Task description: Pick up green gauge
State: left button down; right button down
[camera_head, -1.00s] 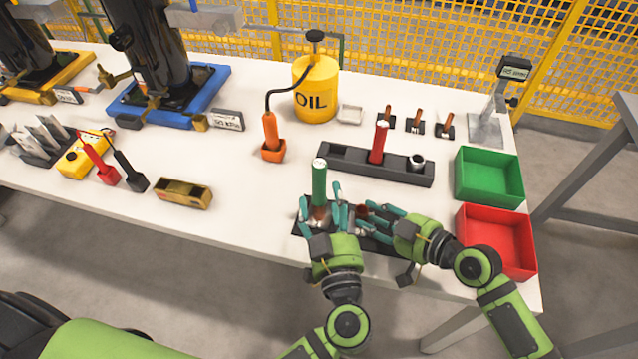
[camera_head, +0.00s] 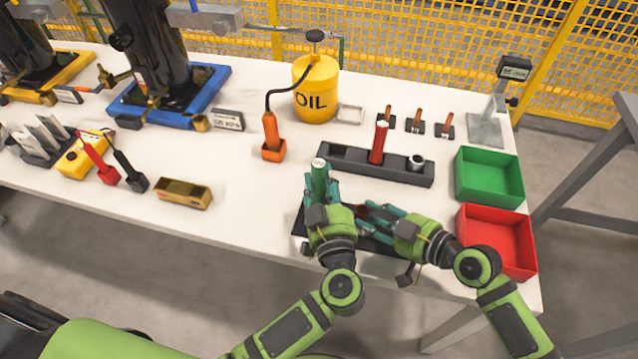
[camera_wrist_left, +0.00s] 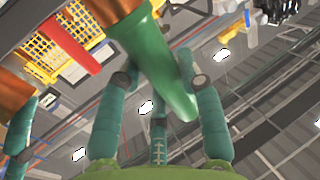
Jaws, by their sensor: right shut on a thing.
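The green gauge (camera_head: 319,178) stands upright in a dark holder (camera_head: 299,222) near the table's front edge. My left gripper (camera_head: 321,196) is around it, with fingers on both sides. In the left wrist view the green gauge (camera_wrist_left: 160,65) lies between the fingers of my left gripper (camera_wrist_left: 158,105), which look spread. My right gripper (camera_head: 368,216) is just to the right, shut on a dark red-brown piece (camera_head: 361,210) at the same holder; fingers hide most of it.
A grey rack (camera_head: 340,165) with a red gauge (camera_head: 380,142) stands behind. A green bin (camera_head: 489,200) and red bin (camera_head: 528,234) are at the right. The oil can (camera_head: 316,92) stands further back.

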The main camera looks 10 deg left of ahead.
aim_at(323, 163)
jog(key=shift+s+d+f, duration=0.1)
jog(key=shift+s+f, duration=0.05)
jog(key=shift+f, duration=0.2)
pick_arm(q)
notch_tip(323, 163, up, 10)
dwell(0.4)
pick_arm(e)
jog(key=c, duration=0.7)
grip_release()
jog(key=shift+c, duration=0.2)
pick_arm(q)
jog(key=shift+w, duration=0.1)
pick_arm(e)
jog(key=shift+r, duration=0.1)
jog(key=shift+r, duration=0.1)
